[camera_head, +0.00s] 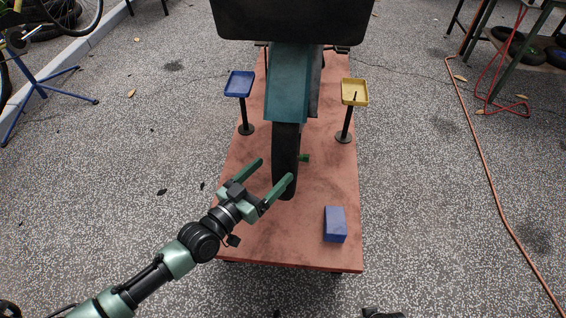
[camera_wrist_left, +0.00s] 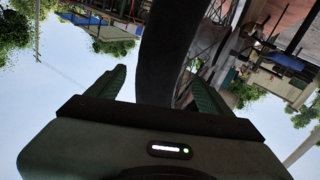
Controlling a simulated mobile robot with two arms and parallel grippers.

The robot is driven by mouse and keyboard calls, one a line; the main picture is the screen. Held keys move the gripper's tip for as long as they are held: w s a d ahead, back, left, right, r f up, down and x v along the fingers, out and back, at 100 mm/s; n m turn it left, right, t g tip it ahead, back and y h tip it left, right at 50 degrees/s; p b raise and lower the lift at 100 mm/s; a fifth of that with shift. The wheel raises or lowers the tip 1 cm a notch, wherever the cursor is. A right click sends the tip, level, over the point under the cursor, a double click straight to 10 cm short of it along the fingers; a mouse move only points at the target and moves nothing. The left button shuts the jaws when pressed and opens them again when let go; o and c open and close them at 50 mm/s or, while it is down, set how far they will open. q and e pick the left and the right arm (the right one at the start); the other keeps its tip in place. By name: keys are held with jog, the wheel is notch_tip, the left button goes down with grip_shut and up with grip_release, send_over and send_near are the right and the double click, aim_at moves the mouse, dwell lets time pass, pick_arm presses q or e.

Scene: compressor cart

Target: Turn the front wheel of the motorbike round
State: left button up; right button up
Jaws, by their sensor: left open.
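The motorbike's front wheel (camera_head: 286,160) stands upright above the red platform, under a teal fender (camera_head: 289,85). My left gripper (camera_head: 276,174) is open at the near left side of the wheel, with its right finger close to the tyre's lower front. In the left wrist view the black tyre (camera_wrist_left: 166,50) rises behind the space between the two fingers (camera_wrist_left: 160,90). I cannot tell whether a finger touches the tyre.
The red platform (camera_head: 245,235) carries a blue block (camera_head: 335,224) at its near right. A blue tray (camera_head: 239,84) and a yellow tray (camera_head: 354,92) stand on posts either side of the wheel. A blue stand (camera_head: 40,85) is at left; an orange hose (camera_head: 487,180) lies at right.

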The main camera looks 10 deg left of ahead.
pick_arm(q)
jog(key=x, duration=0.5)
jog(key=shift+w+d+b, duration=0.2)
jog(key=shift+w+b, duration=0.1)
jog(key=shift+w, duration=0.05)
pick_arm(e)
jog(key=shift+w+a+r, duration=0.1)
jog(key=shift+w+r, duration=0.2)
jog(key=shift+r, duration=0.3)
jog(key=shift+w+r, duration=0.25)
jog(key=shift+r, duration=0.3)
pick_arm(q)
grip_shut()
